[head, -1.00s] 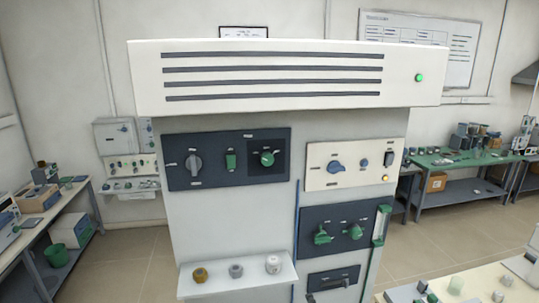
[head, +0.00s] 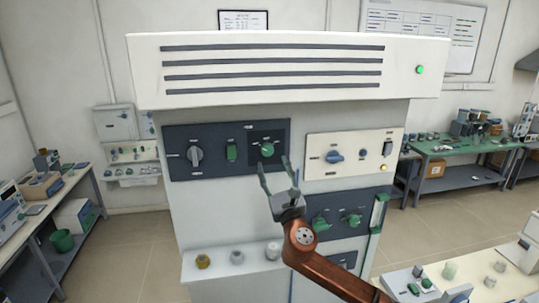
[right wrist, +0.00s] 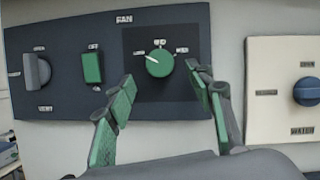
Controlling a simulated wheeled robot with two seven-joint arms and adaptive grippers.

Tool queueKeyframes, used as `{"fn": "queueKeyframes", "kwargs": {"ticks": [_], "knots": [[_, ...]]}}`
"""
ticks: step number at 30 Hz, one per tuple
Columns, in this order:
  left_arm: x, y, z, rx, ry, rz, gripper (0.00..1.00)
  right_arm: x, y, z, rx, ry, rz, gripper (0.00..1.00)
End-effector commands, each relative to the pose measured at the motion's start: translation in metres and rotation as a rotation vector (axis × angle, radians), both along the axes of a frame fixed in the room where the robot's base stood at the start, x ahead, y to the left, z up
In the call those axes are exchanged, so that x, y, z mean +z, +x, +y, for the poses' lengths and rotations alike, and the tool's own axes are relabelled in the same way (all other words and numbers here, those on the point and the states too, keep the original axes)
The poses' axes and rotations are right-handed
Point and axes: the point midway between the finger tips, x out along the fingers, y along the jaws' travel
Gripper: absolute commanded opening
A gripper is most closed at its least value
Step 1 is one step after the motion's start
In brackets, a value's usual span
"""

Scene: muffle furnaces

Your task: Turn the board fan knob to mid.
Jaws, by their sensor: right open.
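The fan knob (head: 267,150) is a round green knob on a black square at the right end of the dark board (head: 213,172). In the right wrist view the knob (right wrist: 159,63) has a white pointer line toward its left, with small labels left, above and right of it. The word FAN shows at the top of that board. My right gripper (head: 277,170) is open and empty, just below and in front of the knob. In the right wrist view its green fingers (right wrist: 160,82) stand apart, one on each side below the knob. My left gripper is not in view.
On the same board are a green switch (head: 231,152) and a grey vent knob (head: 195,155). A cream panel with a blue knob (head: 334,157) is to the right. A shelf (head: 222,270) with small knobs juts out below.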

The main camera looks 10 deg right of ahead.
Motion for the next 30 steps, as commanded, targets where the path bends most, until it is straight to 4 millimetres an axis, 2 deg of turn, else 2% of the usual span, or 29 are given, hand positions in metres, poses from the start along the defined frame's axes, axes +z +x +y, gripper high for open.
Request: {"fn": "queueKeyframes", "kwargs": {"ticks": [1,6,12,22,30], "knots": [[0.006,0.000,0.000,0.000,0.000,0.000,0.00,0.007,0.008,0.001,0.000,0.002,-0.001,0.49],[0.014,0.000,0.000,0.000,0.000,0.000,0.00,0.016,0.032,0.003,0.000,0.003,0.000,0.49],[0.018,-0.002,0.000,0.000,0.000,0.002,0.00,0.020,0.047,0.003,0.000,0.004,0.001,0.49],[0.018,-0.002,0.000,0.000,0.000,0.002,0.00,0.020,0.049,0.004,0.002,0.005,0.000,0.48],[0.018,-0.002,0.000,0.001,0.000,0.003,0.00,0.020,0.049,0.004,0.002,0.005,0.001,0.29]]}}
